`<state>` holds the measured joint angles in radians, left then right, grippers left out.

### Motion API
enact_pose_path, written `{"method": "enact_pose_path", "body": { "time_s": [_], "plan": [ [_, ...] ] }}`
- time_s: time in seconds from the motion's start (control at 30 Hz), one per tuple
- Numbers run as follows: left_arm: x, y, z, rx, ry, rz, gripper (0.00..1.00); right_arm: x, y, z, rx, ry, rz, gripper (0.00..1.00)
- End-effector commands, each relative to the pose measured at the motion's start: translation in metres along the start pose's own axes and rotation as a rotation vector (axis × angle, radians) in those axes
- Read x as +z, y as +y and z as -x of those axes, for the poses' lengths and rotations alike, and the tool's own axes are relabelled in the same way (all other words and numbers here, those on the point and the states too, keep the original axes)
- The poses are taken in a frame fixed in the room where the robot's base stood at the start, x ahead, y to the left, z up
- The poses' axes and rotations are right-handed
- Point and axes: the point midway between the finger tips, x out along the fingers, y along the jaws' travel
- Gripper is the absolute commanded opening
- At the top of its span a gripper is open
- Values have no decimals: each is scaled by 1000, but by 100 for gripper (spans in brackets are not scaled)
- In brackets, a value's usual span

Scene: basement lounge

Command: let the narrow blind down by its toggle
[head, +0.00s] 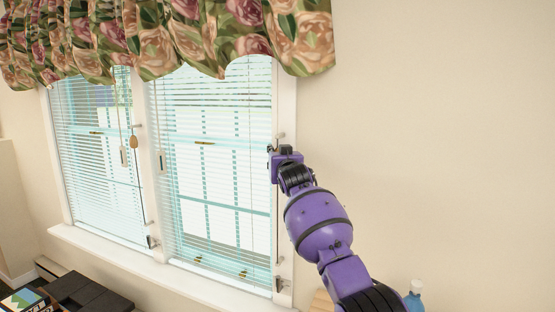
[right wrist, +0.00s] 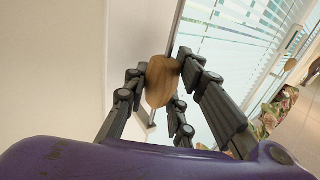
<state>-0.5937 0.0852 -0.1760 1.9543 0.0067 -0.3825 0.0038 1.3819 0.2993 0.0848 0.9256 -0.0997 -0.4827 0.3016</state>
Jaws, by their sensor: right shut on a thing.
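Two white slatted blinds hang side by side, a left blind (head: 92,150) and a right blind (head: 215,170). Slats cover most of each window; I cannot tell surely which is narrower. My right gripper (head: 272,150) is at the right edge of the right window. In the right wrist view my right gripper (right wrist: 161,76) has its fingers shut on a brown wooden toggle (right wrist: 160,88), which hangs beside that window. The head view hides this toggle behind the gripper. Another wooden toggle (head: 133,142) hangs free by the left blind. My left gripper is out of view.
A floral valance (head: 220,35) hangs over the window tops. A white sill (head: 150,268) runs below. The wall at right is bare.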

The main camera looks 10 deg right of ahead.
Motion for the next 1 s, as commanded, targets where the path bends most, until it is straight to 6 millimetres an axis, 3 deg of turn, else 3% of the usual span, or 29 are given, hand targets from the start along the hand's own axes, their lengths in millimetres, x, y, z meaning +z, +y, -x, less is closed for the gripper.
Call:
{"method": "enact_pose_path", "body": {
  "time_s": [0.03,0.07,0.1,0.57,0.77,1.0],
  "plan": [
    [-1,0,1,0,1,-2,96,-9,2,1,2,13,1,0],
    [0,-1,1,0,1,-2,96,-9,2,1,2,13,1,27],
    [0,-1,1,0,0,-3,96,-9,2,1,2,13,1,32],
    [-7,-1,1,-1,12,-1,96,-4,1,7,0,7,0,32],
    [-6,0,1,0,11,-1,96,-3,1,30,0,8,-1,32],
    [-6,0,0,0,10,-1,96,-4,2,71,1,10,0,32]
  ]
}}
